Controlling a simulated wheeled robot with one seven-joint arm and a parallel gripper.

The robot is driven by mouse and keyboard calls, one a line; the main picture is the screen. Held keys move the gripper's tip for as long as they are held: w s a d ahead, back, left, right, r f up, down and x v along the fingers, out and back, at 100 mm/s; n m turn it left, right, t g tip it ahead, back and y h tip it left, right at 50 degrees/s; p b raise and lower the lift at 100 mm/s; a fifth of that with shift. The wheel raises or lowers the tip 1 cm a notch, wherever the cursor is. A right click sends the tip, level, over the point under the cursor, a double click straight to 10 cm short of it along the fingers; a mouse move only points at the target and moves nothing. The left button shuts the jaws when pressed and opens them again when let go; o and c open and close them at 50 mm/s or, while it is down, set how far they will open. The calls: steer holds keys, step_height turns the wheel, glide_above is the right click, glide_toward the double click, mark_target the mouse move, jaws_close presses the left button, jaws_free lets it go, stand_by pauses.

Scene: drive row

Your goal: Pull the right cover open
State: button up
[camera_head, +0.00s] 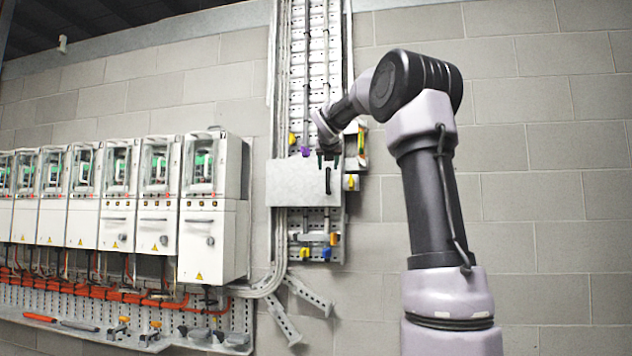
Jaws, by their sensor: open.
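A pale grey flat cover (293,184) is on the wall column, to the right of the row of drives. A dark upright handle (328,181) is near its right edge. The cover looks flat to the wall, and no gap shows from here. My gripper (328,160) is open, with its dark fingers pointing down just above the handle, over the cover's top right edge in the picture. I see nothing between the fingers. I cannot tell how far the fingers are from the cover in depth.
White drive cabinets (210,215) stand in a row at the left. Orange cables (110,292) run below them. A perforated cable column (318,60) rises behind the cover, with small coloured fittings around it. The block wall (560,200) at the right is bare.

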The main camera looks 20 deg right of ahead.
mark_target(328, 178)
steer(key=x, duration=1)
steer(key=shift+w+f, duration=0.15)
steer(key=shift+f, duration=0.05)
jaws_close()
stand_by(1.1)
